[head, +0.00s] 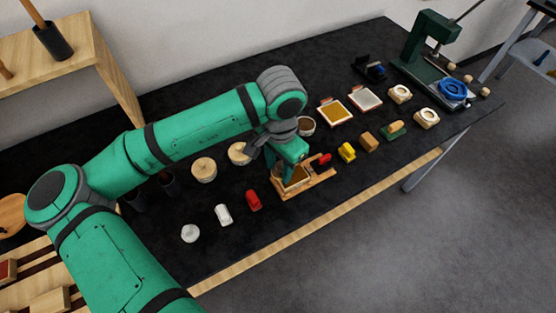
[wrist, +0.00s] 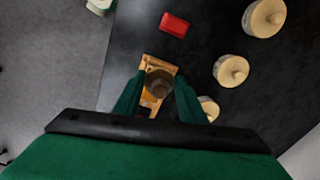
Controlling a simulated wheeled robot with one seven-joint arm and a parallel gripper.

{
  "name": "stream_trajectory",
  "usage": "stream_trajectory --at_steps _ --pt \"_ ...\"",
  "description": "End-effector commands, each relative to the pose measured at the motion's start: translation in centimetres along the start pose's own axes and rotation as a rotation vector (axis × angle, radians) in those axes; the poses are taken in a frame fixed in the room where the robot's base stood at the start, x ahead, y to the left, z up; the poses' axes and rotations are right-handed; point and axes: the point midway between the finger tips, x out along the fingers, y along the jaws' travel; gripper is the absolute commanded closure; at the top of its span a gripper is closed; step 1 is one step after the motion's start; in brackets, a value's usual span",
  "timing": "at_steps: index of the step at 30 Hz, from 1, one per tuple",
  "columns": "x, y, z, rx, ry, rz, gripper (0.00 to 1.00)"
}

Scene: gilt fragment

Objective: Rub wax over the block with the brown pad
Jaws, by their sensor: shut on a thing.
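My gripper (head: 291,174) is over a wooden tray (head: 322,181) near the table's front edge, pointing down. A tan wooden block (head: 299,178) lies in the tray, partly hidden by the fingers. In the wrist view my gripper (wrist: 158,92) is shut on a small brownish thing (wrist: 158,80), which looks like the brown pad. The tray's pale wood (wrist: 158,63) shows just beyond it. I cannot tell whether the pad touches the block. A bowl of brown stuff (head: 306,125), perhaps the wax, stands behind the tray, partly behind my arm.
A red block (head: 253,200) and a white one (head: 223,215) lie left of the tray. Red (head: 323,159), yellow (head: 347,152) and tan (head: 369,141) pieces stand close on its right. Round lidded pots (head: 204,169) stand behind. A green press (head: 430,55) is at the far right.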

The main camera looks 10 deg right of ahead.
Motion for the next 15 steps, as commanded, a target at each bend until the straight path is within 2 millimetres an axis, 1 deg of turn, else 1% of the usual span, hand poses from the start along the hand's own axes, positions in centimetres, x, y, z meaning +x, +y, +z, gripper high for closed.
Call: stream_trajectory --at_steps 3,7,10,15 --pt "-1.1 0.1 -0.2 0.003 0.002 0.0 0.84" --pt "-2.1 0.1 -0.2 0.004 0.001 -0.001 0.84" --pt "-2.4 0.1 -0.2 0.005 0.001 0.0 0.84" --pt "-2.5 0.1 -0.2 0.005 0.0 0.001 0.84"
